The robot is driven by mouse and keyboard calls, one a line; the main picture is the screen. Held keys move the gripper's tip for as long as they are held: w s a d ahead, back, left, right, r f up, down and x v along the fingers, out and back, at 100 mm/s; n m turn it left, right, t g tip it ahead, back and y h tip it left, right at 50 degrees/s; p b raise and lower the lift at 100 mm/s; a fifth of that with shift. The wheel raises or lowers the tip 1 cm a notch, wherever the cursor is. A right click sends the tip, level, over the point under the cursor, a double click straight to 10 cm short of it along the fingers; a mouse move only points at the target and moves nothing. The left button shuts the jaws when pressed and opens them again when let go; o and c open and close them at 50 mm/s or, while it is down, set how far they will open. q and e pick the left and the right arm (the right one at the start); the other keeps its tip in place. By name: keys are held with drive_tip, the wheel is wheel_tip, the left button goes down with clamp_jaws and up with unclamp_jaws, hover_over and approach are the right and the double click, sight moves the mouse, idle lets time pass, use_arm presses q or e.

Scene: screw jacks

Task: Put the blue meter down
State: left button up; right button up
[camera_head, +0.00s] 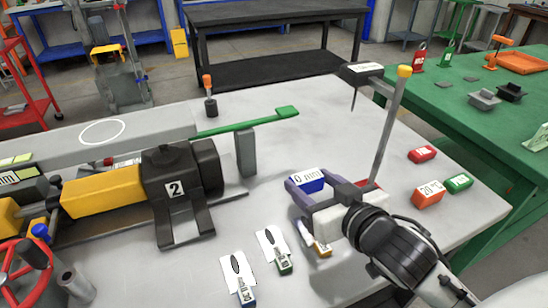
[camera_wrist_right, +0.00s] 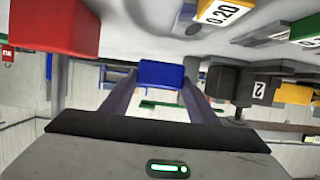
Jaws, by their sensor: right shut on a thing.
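The blue meter (camera_head: 308,181) is a small blue block with a white label reading "0 mm". My right gripper (camera_head: 307,187) is shut on it, with one finger on each side, over the grey table (camera_head: 240,215) near its middle right. In the right wrist view the blue meter (camera_wrist_right: 161,74) sits between the tips of the two fingers (camera_wrist_right: 160,85). I cannot tell whether its underside touches the table. My left gripper is not in view.
A black stand marked 2 (camera_head: 180,195) with a yellow cylinder (camera_head: 100,192) lies left. A grey post (camera_head: 387,130) stands behind my right wrist. Red (camera_head: 422,154), orange (camera_head: 428,195) and green (camera_head: 460,182) blocks lie right.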

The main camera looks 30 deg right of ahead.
hover_over(281, 165)
drive_tip(key=shift+s+a, duration=0.1)
drive_tip(key=shift+s, duration=0.05)
drive_tip(key=shift+w, duration=0.2)
wheel_tip(281, 165, down, 4)
drive_tip(key=shift+r, duration=0.25)
drive_tip(key=o, duration=0.7)
drive_tip(key=shift+s+f, duration=0.1)
drive_tip(key=shift+f, duration=0.1)
drive_tip(key=o, duration=0.4)
drive_tip(key=shift+o, duration=0.2)
drive_tip(key=shift+r, duration=0.15)
